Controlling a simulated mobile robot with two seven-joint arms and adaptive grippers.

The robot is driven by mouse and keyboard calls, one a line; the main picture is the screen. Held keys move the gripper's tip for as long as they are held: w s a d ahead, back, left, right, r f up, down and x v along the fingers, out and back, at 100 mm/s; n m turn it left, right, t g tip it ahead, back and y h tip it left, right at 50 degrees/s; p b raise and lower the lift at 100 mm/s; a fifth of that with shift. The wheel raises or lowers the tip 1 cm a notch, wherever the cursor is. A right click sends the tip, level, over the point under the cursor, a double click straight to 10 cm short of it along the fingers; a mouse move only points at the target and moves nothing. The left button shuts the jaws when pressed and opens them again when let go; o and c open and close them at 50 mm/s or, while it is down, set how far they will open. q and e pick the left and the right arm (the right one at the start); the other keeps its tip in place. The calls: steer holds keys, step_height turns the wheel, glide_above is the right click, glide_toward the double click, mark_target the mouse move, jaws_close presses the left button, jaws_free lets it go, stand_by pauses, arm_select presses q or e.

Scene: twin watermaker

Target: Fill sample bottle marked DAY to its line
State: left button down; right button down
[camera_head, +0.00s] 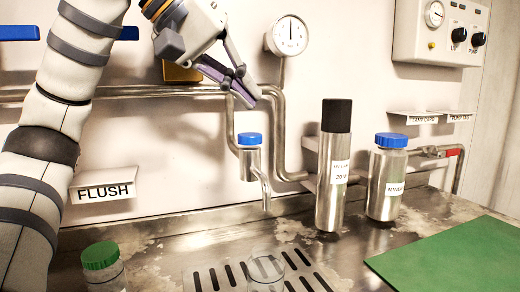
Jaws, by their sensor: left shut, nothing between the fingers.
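My left gripper (248,97) is at the top middle, its fingers together and empty. It is in front of the wall pipe, above and apart from the small tap with a blue knob (249,138). The tap's spout (264,188) points down over the slotted drain. A clear, open-looking vessel (266,271) stands on the drain below the spout; I cannot tell whether it holds water, and I see no fill line. A clear bottle with a green cap (101,257) stands at the lower left, cut off by the frame. I cannot read DAY on either. My right gripper is out of view.
A tall black-topped steel cylinder (331,190) and a blue-capped steel canister (387,178) stand right of the spout. A green mat (455,262) lies at the right. A round gauge (290,35), a FLUSH sign (104,191) and a control box (440,30) are on the wall.

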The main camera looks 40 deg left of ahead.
mark_target(246, 134)
arm_select(q)
steer(key=shift+f+b, duration=0.35)
steer(key=shift+f, duration=0.85)
steer(key=shift+f, duration=0.1)
stand_by(0.4)
steer(key=shift+f, duration=0.35)
steer(key=shift+f, duration=0.5)
stand_by(5.4)
